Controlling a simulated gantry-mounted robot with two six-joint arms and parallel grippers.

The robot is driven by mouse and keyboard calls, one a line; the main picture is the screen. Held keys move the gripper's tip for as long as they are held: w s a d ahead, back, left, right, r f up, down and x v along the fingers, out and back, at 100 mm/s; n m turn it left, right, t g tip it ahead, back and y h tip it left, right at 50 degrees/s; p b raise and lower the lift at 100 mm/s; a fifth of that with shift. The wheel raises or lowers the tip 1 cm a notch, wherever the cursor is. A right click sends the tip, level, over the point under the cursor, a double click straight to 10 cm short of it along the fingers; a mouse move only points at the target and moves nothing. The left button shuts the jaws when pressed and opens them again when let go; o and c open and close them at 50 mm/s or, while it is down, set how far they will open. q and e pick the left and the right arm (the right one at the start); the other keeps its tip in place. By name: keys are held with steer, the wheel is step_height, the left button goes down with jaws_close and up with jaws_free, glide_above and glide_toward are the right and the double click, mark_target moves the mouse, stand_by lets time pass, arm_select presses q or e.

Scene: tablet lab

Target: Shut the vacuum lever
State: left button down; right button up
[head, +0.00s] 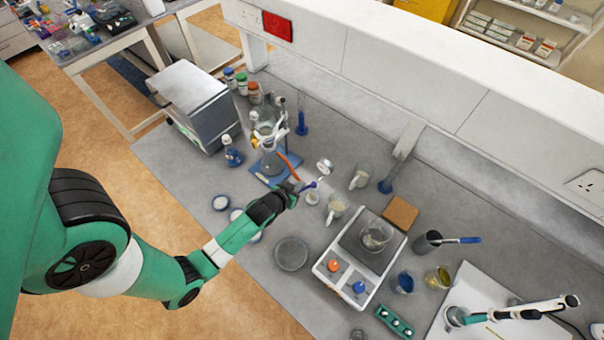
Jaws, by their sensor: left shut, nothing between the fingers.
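My left arm comes in from the left, and its shut, empty gripper (292,191) is over the bench. A small blue-purple lever-like piece (309,186) is right at the fingertips. It looks like the vacuum lever, but it is too small to read its position, and I cannot tell if the fingers touch it. An orange hose (290,167) runs from the flask toward the fingertips. My right gripper is not in view.
A grey metal box (200,105) and capped bottles (242,86) stand at the back left. A round grey dish (291,254) lies in front. Small glassware (360,177) stands close to the right of the gripper.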

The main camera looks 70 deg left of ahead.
arm_select(q)
steer(key=shift+d, duration=0.25)
steer(key=shift+w+d, duration=0.15)
steer(key=shift+w, duration=0.1)
steer(key=shift+s+a, duration=0.15)
steer(key=shift+a, duration=0.05)
steer(key=shift+w+a, duration=0.5)
steer(key=shift+w, duration=0.15)
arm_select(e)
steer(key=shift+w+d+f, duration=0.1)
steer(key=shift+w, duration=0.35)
